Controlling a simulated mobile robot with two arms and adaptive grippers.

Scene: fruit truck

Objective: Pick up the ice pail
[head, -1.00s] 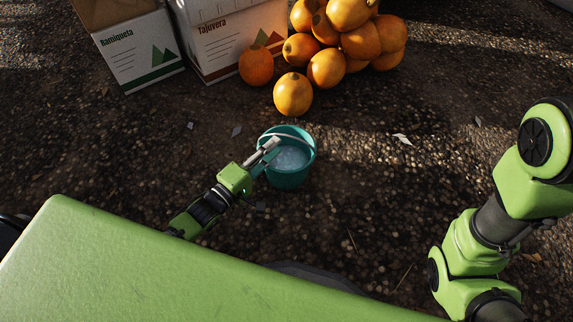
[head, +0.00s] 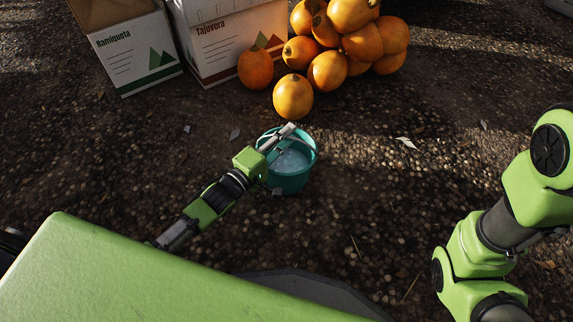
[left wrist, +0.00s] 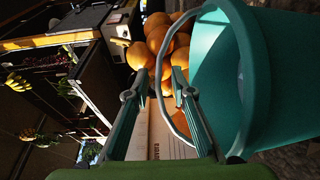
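The ice pail (head: 290,182) is a teal bucket with pale ice inside, standing upright on the ground. My left gripper (head: 284,138) is over the pail's left rim. In the left wrist view, the pail (left wrist: 285,80) fills the right side. Its thin grey handle (left wrist: 161,95) curves out from the rim and appears to pass between the fingers of my left gripper (left wrist: 156,80). The fingers are apart, with a gap around the handle. Whether either finger touches it I cannot tell. My right arm is at the right; its gripper is out of view.
Two cardboard boxes (head: 228,45) stand at the back left. In the left wrist view, a dark stall structure shows at left.

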